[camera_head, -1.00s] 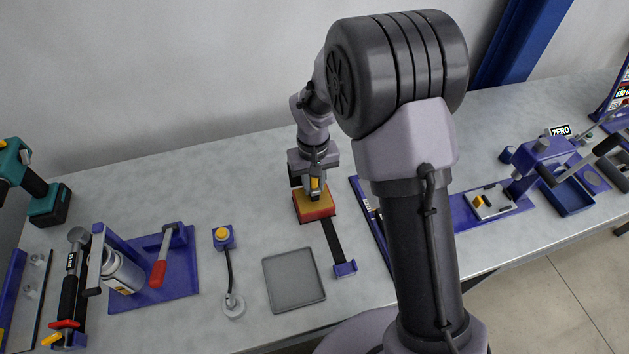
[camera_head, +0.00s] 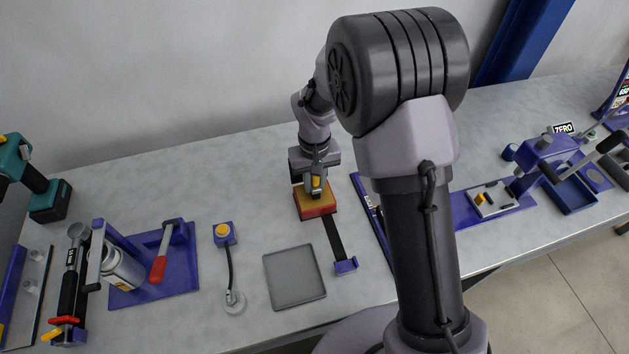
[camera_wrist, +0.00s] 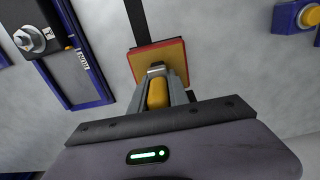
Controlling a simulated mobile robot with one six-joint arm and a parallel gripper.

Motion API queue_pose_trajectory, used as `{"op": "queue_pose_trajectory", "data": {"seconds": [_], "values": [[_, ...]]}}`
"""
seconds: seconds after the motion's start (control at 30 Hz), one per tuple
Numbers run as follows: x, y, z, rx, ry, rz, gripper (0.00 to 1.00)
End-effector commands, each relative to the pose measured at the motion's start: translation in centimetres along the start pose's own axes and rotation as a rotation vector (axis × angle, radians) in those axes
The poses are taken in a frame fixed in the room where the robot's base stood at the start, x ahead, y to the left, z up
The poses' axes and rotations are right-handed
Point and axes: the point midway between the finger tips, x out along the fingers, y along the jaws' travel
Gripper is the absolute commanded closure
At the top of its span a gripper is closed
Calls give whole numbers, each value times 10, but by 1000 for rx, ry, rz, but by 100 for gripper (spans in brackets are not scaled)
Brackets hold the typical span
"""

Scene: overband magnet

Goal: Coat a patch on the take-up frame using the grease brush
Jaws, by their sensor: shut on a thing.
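My gripper (camera_head: 316,184) is shut on the grease brush, over a red block with a yellow top (camera_head: 317,207). In the wrist view the brush's yellow handle (camera_wrist: 157,94) sits between the grey fingers, with a metal band at its far end. The same block (camera_wrist: 172,58) lies beyond the band in that view. The bristles are hidden, and I cannot tell whether they touch the block. A black strip (camera_head: 333,237) runs from the block to a small blue foot. I cannot tell for certain which part is the take-up frame.
A grey tray (camera_head: 294,277) lies in front. A blue push-button box (camera_head: 223,233) stands to the left. A long blue frame (camera_head: 367,205) lies close right of the block. Left is a blue fixture (camera_head: 185,270) with a red-handled lever. Bare bench shows left of the block.

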Motion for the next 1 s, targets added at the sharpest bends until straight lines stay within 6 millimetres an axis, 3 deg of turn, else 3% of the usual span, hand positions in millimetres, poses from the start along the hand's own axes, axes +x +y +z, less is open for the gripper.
{"op": "queue_pose_trajectory", "data": {"seconds": [1.0], "values": [[8,0,0,0,0,0,100]]}}
